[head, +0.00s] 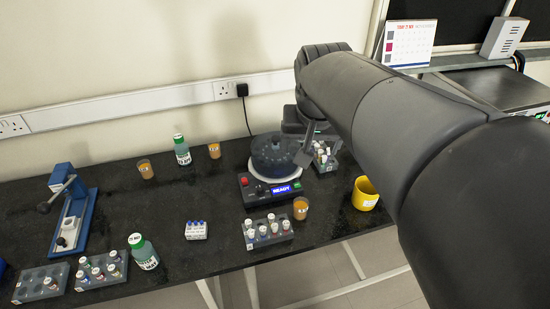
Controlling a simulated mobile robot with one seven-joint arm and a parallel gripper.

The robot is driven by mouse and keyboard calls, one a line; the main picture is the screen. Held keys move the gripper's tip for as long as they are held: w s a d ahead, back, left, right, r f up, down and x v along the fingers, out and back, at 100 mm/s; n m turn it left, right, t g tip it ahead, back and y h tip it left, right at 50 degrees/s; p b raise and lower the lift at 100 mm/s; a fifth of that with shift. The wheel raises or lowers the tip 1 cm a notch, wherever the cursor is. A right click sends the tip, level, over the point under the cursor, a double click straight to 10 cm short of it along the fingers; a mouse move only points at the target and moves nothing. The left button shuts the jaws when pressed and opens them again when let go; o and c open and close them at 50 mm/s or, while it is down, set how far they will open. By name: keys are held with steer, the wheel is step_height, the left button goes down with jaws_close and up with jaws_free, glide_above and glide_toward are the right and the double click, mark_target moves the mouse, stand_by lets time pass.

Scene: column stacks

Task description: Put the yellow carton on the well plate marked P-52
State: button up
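I cannot make out a yellow carton in the head view. I cannot make out a well plate marked P-52 either; the small labels are too small to read. My gripper (305,155) is at the back right of the bench, just right of the dark round-topped device. My arm hides part of that area. A grey finger shows, but the gap between the fingers and anything in it cannot be made out.
The device (272,190) has a lit "READY" display. A yellow mug-like container (366,194) stands at right.

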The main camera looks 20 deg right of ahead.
steer(key=s+a+f+n+t+y, duration=0.1)
steer(key=s+a+f+n, duration=0.2)
steer(key=s+a, duration=0.3)
steer(key=s+f, duration=0.1)
steer(key=s, duration=0.2)
steer(key=shift+s+f+n, duration=0.15)
steer(key=shift+s+n, duration=0.2)
steer(key=shift+n, duration=0.05)
